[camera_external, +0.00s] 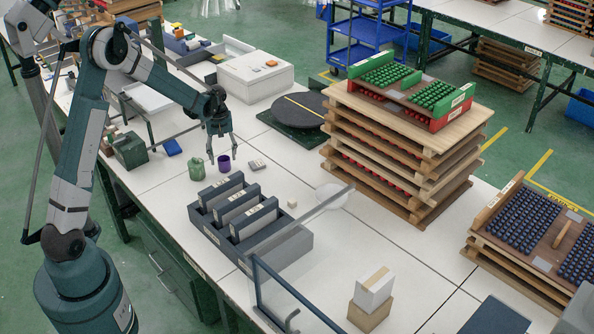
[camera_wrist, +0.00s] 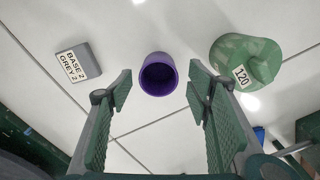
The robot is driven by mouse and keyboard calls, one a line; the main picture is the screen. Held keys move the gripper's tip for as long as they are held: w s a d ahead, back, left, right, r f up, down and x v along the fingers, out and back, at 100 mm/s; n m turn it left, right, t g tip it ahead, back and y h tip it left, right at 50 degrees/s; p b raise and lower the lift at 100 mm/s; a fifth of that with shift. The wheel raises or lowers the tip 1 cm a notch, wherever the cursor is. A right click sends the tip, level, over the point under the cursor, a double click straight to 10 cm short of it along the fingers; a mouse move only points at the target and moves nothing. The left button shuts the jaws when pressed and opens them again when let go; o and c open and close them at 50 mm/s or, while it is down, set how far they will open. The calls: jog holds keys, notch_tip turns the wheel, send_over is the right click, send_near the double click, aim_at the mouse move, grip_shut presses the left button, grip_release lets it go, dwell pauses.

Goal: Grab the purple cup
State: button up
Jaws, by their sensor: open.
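The purple cup (camera_external: 224,163) stands on the white table, just below my gripper (camera_external: 222,157) in the external view. In the wrist view the purple cup (camera_wrist: 158,74) shows its open mouth, ahead of and between the two fingers of my gripper (camera_wrist: 160,90). The fingers are spread apart with a gap on both sides of the cup. They do not appear to touch it. Nothing is held.
A green container labelled 120 (camera_wrist: 245,62) stands right of the cup, close to the right finger. A grey block labelled BASE GREY 2 (camera_wrist: 78,63) lies to the left. A dark rack (camera_external: 290,246) with grey boxes stands in front. A black turntable (camera_external: 299,111) is behind.

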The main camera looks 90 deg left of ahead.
aim_at(224, 163)
jog(key=shift+w+f+b, duration=0.1)
jog(key=shift+f+b, duration=0.4)
jog(key=shift+f, duration=1.75)
jog(key=c, duration=1)
